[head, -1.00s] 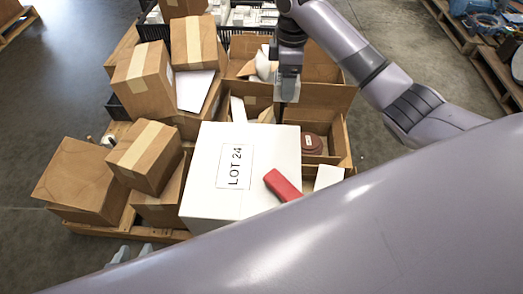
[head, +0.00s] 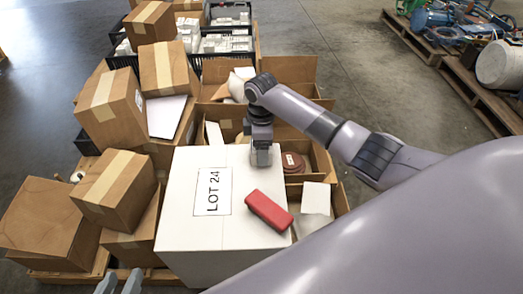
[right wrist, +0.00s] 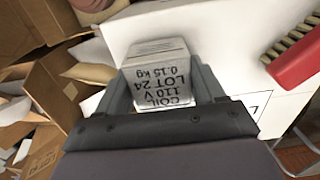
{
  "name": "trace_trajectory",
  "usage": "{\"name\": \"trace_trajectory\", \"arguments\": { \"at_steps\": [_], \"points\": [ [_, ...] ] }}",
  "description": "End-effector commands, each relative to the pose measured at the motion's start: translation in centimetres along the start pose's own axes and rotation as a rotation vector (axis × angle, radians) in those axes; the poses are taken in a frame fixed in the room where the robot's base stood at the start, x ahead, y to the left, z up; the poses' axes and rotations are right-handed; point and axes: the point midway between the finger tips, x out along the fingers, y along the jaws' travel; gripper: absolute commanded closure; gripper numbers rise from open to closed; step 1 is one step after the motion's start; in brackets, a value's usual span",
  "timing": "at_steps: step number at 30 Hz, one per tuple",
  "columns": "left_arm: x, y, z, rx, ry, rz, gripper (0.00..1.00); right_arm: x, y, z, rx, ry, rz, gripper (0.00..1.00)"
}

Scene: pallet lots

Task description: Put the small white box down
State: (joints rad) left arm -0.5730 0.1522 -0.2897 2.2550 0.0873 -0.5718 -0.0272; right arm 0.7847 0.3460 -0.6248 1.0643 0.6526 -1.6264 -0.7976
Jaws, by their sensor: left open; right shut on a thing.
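In the head view this gripper (head: 262,158) is at the far right edge of a large white carton (head: 185,240) labelled LOT 24. The carton's white top also shows behind the small box in the right wrist view (right wrist: 225,30). I cannot tell whether the small box touches it. My left gripper (head: 120,283) is open and empty at the bottom left, in front of the cartons; only its fingertips show.
A red brush (head: 268,211) lies on the large carton's top, near its right edge. Brown cartons (head: 112,185) are stacked to the left. Open cartons (head: 310,72) with loose items, including a brown round thing (head: 292,162), stand behind and right. The carton top around its label is clear.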

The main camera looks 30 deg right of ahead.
Motion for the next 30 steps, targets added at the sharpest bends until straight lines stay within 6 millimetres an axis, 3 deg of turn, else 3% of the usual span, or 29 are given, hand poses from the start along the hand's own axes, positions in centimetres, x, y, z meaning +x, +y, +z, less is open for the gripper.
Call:
{"name": "trace_trajectory", "arguments": {
  "at_steps": [11, 12, 14, 15, 25, 30],
  "points": [
    [0.4, 0.4, -1.0, -0.01, 0.025, 0.012, 0.57, 0.5, 0.0, -0.1, 0.0, 0.001, 0.001, 0.67],
    [0.4, 0.4, -1.0, -0.01, 0.025, 0.012, 0.57, 0.6, 0.0, 0.0, 0.0, 0.001, 0.0, 0.29],
    [0.4, 0.4, -0.9, -0.01, 0.025, 0.012, 0.57, 0.6, 0.0, 0.0, 0.0, 0.001, 0.0, 0.09],
    [0.3, 0.4, -0.9, -0.01, 0.024, 0.011, 0.57, 0.6, 0.0, 0.0, 0.0, 0.001, 0.0, 0.06],
    [0.3, 0.0, -0.4, -0.003, 0.011, 0.005, 0.57, 0.2, 0.0, -0.1, 0.0, 0.002, 0.002, 0.06],
    [-0.4, -0.5, -0.8, 0.031, -0.001, -0.02, 0.57, -2.5, 0.1, -0.1, -0.001, 0.003, 0.005, 0.06]
  ]
}}
